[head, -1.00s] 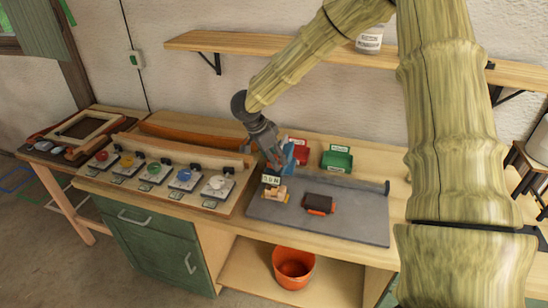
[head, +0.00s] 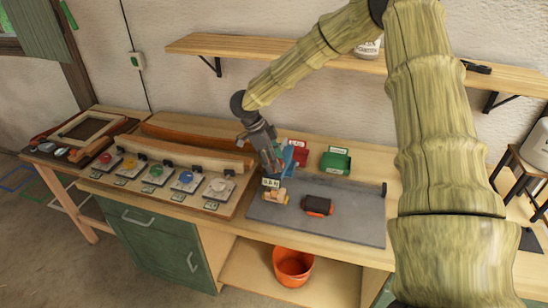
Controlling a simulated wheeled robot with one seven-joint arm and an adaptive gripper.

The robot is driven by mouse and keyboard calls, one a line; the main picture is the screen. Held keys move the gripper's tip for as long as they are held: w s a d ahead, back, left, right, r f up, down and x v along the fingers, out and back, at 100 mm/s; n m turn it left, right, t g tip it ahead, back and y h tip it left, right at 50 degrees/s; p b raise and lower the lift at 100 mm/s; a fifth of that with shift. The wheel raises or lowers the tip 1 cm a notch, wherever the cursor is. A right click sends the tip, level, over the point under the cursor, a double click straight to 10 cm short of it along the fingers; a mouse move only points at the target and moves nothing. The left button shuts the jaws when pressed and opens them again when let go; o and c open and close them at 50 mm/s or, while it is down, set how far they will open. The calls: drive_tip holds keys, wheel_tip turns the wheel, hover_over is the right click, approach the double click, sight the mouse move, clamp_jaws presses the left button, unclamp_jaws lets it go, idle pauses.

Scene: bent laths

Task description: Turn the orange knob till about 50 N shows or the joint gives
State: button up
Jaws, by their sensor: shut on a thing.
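My gripper (head: 277,169) points down at the back left of the grey mat (head: 352,220), against a small blue device (head: 290,158). It is shut at the place of the orange knob, which the fingers and the small scale hide almost fully. A small display (head: 271,183) stands just in front of the fingers; its digits are too small to read surely. A pale wooden piece (head: 275,196) sits right below the display. I cannot tell from here whether its joint is whole.
A dark block with orange ends (head: 317,205) lies on the mat. Red (head: 297,149) and green (head: 336,162) bins stand behind. Several coloured knobs on plates, including a blue one (head: 185,178), line the left. An orange bucket (head: 293,266) stands below.

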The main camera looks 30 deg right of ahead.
drive_tip(key=m, duration=0.2)
drive_tip(key=m+g+y, duration=0.1)
drive_tip(key=m, duration=0.1)
drive_tip(key=shift+d+f+m+p, duration=0.1)
drive_tip(key=shift+f+m+p, duration=0.05)
drive_tip(key=shift+m+p, duration=0.15)
drive_tip(key=m+g+y, duration=0.1)
drive_tip(key=m+y, duration=0.1)
drive_tip(key=m, duration=0.2)
drive_tip(key=shift+d+m, duration=0.1)
drive_tip(key=shift+m, duration=0.2)
drive_tip(key=m+y, duration=0.1)
drive_tip(key=m, duration=0.3)
drive_tip(key=shift+d+m+y, duration=0.1)
drive_tip(key=shift+m+y, duration=0.2)
drive_tip(key=shift+y, duration=0.1)
drive_tip(key=shift+m+t+y, duration=0.6)
drive_tip(key=shift+m+y, duration=0.2)
drive_tip(key=shift+m, duration=1.4)
drive_tip(key=shift+d, duration=0.1)
drive_tip(key=o, duration=1)
drive_tip(key=shift+w, duration=0.1)
drive_tip(key=shift+o, duration=0.2)
